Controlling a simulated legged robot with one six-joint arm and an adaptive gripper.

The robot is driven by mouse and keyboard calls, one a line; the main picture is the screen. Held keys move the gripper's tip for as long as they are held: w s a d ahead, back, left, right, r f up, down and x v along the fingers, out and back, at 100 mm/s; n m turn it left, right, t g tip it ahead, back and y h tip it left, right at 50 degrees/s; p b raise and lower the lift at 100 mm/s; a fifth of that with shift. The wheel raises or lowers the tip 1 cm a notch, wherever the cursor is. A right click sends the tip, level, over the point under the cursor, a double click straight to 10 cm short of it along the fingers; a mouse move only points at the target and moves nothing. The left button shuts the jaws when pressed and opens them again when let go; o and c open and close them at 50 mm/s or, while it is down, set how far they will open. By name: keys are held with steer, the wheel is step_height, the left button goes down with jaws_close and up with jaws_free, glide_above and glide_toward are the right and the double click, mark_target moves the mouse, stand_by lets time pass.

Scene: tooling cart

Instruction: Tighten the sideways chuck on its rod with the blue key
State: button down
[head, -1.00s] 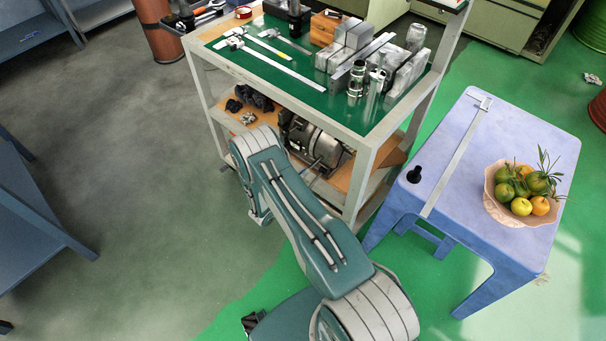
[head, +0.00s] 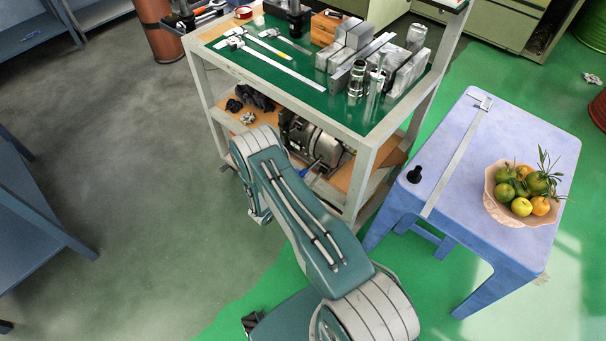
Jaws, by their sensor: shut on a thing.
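A small blue piece (head: 315,168) shows beside my arm, in front of the grey motor (head: 318,145) on the cart's lower shelf. It may be the blue key, but it is too small to be sure. I cannot make out the sideways chuck or its rod there; my teal arm covers part of that spot. My arm reaches from the bottom of the view to the cart's front, then bends down out of sight. My gripper is hidden behind my own arm, so its hold does not show.
The cart's green top (head: 262,72) holds calipers, metal blocks and upright chrome cylinders (head: 357,78). Black lumpy parts (head: 255,97) lie on the lower shelf. A blue stool (head: 450,120) on the right bears a fruit bowl (head: 493,205), a long caliper and a small black object (head: 414,174).

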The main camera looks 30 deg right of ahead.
steer(key=shift+m, duration=0.4)
steer(key=shift+v, duration=1.15)
steer(key=shift+v, duration=2.95)
steer(key=shift+r, duration=0.15)
